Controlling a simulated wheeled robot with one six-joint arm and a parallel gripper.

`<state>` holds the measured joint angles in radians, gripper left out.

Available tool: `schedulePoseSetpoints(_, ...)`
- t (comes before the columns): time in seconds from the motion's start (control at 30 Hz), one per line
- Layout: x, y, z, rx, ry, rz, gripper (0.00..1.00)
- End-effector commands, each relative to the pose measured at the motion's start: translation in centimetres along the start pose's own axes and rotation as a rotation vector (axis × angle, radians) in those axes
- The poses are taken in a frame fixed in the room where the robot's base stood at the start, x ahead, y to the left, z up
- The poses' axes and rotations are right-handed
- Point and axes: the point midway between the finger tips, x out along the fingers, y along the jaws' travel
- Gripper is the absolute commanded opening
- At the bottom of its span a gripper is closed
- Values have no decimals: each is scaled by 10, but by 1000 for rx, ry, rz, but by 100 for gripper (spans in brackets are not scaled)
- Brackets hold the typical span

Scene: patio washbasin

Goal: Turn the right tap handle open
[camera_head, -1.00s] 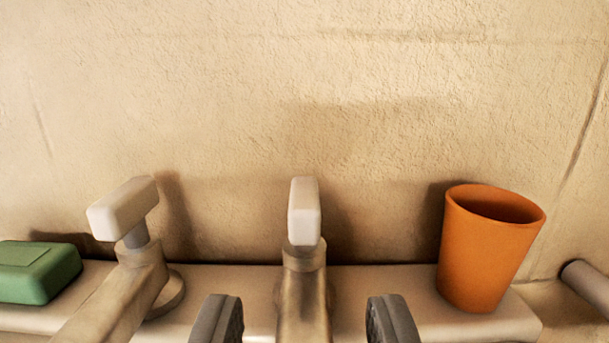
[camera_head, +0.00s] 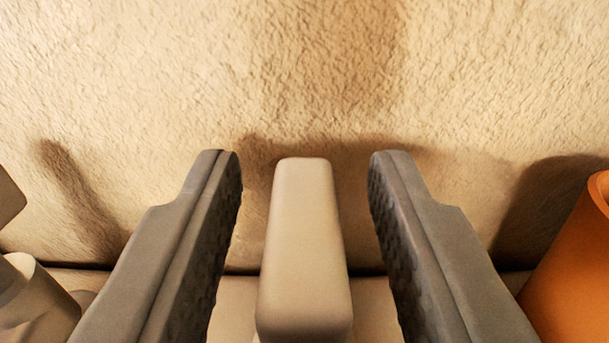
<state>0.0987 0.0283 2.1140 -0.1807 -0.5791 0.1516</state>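The right tap handle (camera_head: 304,250) is a pale, rounded block in the lower middle of the view, its long side pointing away from me toward the wall. My gripper (camera_head: 304,165) is open, with one dark grey finger on each side of the handle. A gap shows between the handle and each finger, so neither touches it. The tap body below the handle is hidden. At the left edge, part of the left tap handle (camera_head: 8,197) and its metal tap body (camera_head: 35,305) show.
An orange cup (camera_head: 575,275) stands at the right edge, partly cut off, close to my right finger. A rough beige wall (camera_head: 200,70) rises behind the taps. A pale ledge (camera_head: 235,305) runs below the handle.

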Motion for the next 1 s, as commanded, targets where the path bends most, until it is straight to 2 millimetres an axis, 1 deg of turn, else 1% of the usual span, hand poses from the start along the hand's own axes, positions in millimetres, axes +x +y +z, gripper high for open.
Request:
schedulePoseSetpoints(0.13,0,0,0,0,0,0,37)
schedulePoseSetpoints(0.17,0,0,0,0,0,0,35)
schedulePoseSetpoints(0.3,0,0,0,0,0,0,8)
schedulePoseSetpoints(0.33,0,0,0,0,0,0,2)
schedulePoseSetpoints(0.37,0,0,0,0,0,0,0)
schedulePoseSetpoints(0.67,0,0,0,0,0,-12,0)
schedulePoseSetpoints(1.0,0,1,0,-2,-1,-112,0)
